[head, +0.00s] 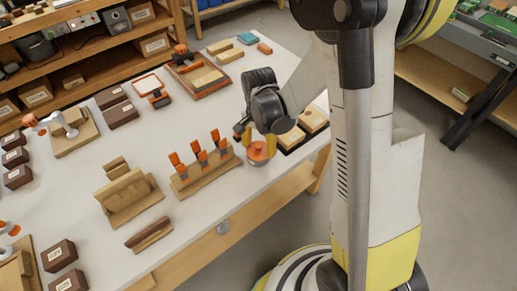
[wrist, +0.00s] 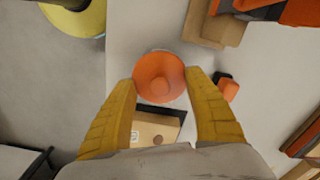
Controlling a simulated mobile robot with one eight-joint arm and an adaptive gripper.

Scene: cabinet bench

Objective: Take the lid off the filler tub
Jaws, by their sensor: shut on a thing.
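The round orange lid (head: 260,149) is near the right front edge of the bench. In the wrist view the lid (wrist: 159,78), with its raised centre knob, sits between the two yellow fingers. My gripper (wrist: 161,80) is shut on it from both sides; in the head view my gripper (head: 260,143) reaches down onto it from above. The tub is mostly hidden under the lid. I cannot tell whether there is a gap between lid and tub.
A wooden rack with orange-handled clamps (head: 203,158) stands just left of the lid. A dark tray with wooden blocks (head: 291,138) is close on the right. A small orange and black item (wrist: 228,87) lies near the right finger. The bench's front edge is close.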

